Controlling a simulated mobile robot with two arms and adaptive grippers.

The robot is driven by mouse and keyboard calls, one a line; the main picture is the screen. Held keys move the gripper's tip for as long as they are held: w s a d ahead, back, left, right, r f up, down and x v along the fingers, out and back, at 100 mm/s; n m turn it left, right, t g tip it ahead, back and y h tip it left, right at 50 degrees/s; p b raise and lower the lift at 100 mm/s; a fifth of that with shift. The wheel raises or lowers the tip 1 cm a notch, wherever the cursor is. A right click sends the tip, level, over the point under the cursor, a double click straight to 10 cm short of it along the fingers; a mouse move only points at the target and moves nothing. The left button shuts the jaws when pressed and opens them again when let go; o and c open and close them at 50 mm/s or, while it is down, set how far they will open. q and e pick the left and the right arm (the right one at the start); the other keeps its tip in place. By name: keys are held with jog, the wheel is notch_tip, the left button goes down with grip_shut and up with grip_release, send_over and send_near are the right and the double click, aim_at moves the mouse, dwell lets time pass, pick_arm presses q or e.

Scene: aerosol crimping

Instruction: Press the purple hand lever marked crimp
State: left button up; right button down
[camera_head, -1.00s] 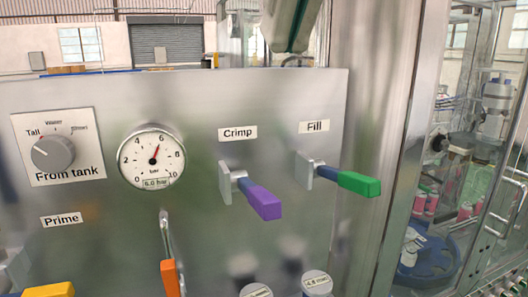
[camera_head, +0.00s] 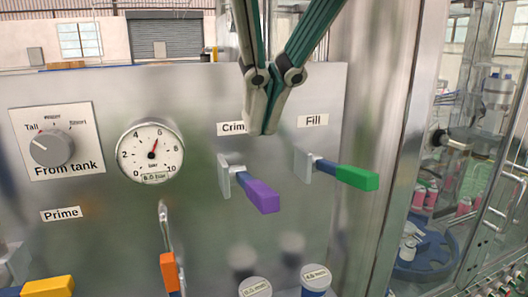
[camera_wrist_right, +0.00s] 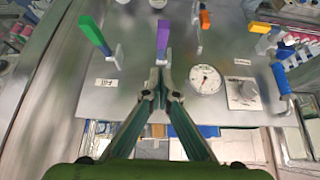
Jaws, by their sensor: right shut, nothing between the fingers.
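The purple hand lever (camera_head: 258,195) sticks out from the metal panel below the "Crimp" label (camera_head: 230,128), its grip angled down to the right. My right gripper (camera_head: 262,132) is shut and empty. It comes down from the top and its tips are above the purple lever, apart from it, covering the end of the label. In the right wrist view the purple lever (camera_wrist_right: 163,38) stands straight ahead of the closed fingertips (camera_wrist_right: 159,93). My left gripper is not in view.
The green lever (camera_head: 356,177) under "Fill" is close on the right. A pressure gauge (camera_head: 150,152), a selector knob (camera_head: 50,149), an orange lever (camera_head: 169,271) and a yellow lever (camera_head: 48,286) are to the left. Two capped cylinders (camera_head: 316,278) stand below. A metal post (camera_head: 395,150) rises at right.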

aim_at(257, 183)
notch_tip(257, 183, down, 3)
jog(key=shift+f, duration=0.15)
jog(key=shift+s+d+f+p, duration=0.1)
jog(key=shift+s+f+p, duration=0.15)
jog(key=shift+f, duration=0.25)
jog(key=shift+w+f, duration=0.1)
jog(key=shift+f, duration=0.1)
